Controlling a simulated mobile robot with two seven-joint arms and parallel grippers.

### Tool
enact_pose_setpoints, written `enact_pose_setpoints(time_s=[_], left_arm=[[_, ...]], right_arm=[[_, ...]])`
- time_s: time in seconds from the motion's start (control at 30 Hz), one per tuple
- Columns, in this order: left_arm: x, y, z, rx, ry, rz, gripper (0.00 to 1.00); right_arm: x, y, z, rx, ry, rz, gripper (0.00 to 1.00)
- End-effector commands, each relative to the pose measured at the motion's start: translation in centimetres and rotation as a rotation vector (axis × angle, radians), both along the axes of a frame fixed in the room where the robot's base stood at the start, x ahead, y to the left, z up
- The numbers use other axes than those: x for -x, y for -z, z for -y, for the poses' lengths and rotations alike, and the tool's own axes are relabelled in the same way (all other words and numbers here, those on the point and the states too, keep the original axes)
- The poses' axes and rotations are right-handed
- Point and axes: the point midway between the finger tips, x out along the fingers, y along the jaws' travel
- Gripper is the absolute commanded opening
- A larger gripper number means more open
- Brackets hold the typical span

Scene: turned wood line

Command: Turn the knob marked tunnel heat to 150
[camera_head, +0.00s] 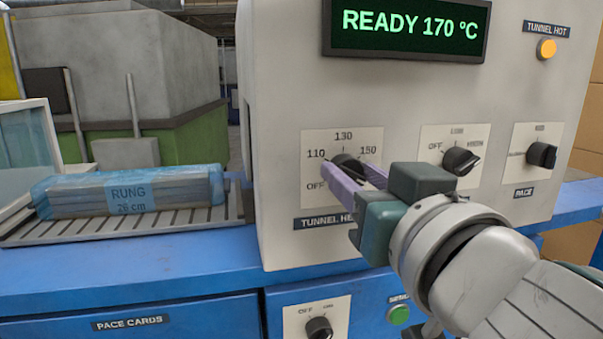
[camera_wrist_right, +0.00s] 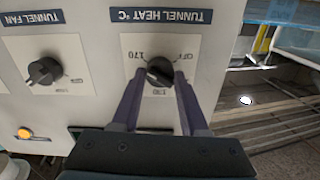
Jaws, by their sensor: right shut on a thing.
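The tunnel heat knob (camera_head: 345,161) is black and sits on a pale dial plate on the grey machine front. The labels OFF, 110, 130 and 150 show around it in the head view; 170 shows in the wrist view. My right gripper (camera_head: 350,174) has its purple fingers around the knob and is shut on it. In the right wrist view the knob (camera_wrist_right: 159,71) sits between the two fingertips, and the dial appears upside down. I cannot tell surely which mark the knob points to. My left gripper is not in view.
A green display (camera_head: 408,30) reads READY 170 °C. An amber lamp (camera_head: 546,49) marked TUNNEL HOT is lit. Two more knobs (camera_head: 461,160) (camera_head: 541,154) stand to the right. A wrapped RUNG bundle (camera_head: 130,193) lies on the slatted conveyor at left. A lower knob (camera_head: 319,328) is below.

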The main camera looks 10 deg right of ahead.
Motion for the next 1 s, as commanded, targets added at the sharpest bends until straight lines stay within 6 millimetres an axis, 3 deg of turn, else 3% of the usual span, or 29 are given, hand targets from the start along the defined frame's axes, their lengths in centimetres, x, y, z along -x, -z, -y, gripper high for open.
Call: enact_pose_setpoints(time_s=[0.03,0.2,0.67,1.0], left_arm=[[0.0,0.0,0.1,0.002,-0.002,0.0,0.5],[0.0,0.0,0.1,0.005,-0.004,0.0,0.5],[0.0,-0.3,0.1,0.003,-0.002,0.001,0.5],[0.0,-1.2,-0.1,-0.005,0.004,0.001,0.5]], right_arm=[[0.0,0.0,0.0,0.0,0.0,0.0,0.19],[0.0,0.0,0.0,0.0,0.0,0.0,0.0],[0.0,-0.1,0.0,0.061,0.0,0.003,0.0],[0.0,-0.2,-0.1,0.314,0.001,0.011,0.0]])
